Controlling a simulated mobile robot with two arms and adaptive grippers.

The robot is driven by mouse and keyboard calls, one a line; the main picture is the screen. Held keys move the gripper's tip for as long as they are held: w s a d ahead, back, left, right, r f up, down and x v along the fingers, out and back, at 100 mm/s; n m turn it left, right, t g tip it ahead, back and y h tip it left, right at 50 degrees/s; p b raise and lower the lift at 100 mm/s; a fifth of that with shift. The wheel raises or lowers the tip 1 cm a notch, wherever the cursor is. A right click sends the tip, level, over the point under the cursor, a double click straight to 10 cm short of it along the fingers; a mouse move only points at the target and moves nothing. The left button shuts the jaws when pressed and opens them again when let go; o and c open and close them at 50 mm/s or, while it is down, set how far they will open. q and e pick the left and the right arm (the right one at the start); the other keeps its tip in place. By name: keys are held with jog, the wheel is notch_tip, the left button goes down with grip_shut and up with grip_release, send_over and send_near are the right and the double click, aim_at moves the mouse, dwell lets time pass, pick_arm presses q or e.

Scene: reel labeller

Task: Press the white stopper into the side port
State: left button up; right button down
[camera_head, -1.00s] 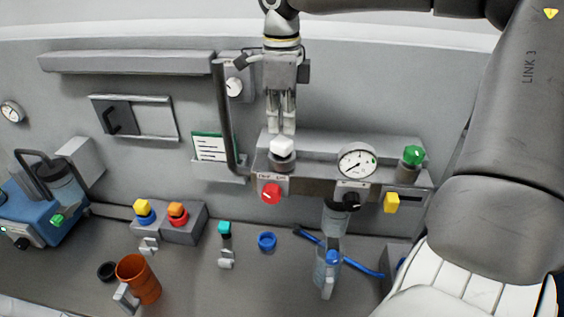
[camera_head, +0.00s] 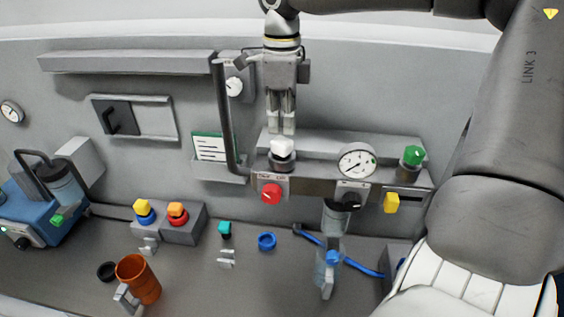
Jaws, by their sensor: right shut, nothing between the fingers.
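The white stopper (camera_head: 282,148) sits upright on a grey collar (camera_head: 283,165) at the left part of the grey machine block below the back wall. My right gripper (camera_head: 282,130) hangs straight down above the stopper with its two fingers together, shut and empty. The fingertips are at the stopper's top; I cannot tell whether they touch it. How deep the stopper sits in the collar is hidden. My left gripper is not in view.
A dark vertical pipe (camera_head: 226,125) stands close left of the gripper. A dial gauge (camera_head: 357,161), green knob (camera_head: 413,156), red knob (camera_head: 271,193) and yellow knob (camera_head: 392,203) are on the block. My arm fills the right side.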

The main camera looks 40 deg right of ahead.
jog(key=shift+f+b, duration=0.9)
jog(key=shift+f, duration=0.2)
dwell(0.4)
jog(key=shift+r, duration=0.1)
dwell(0.4)
jog(key=shift+r+p, duration=2.5)
jog(key=shift+r, duration=1)
jog(key=shift+f, duration=0.1)
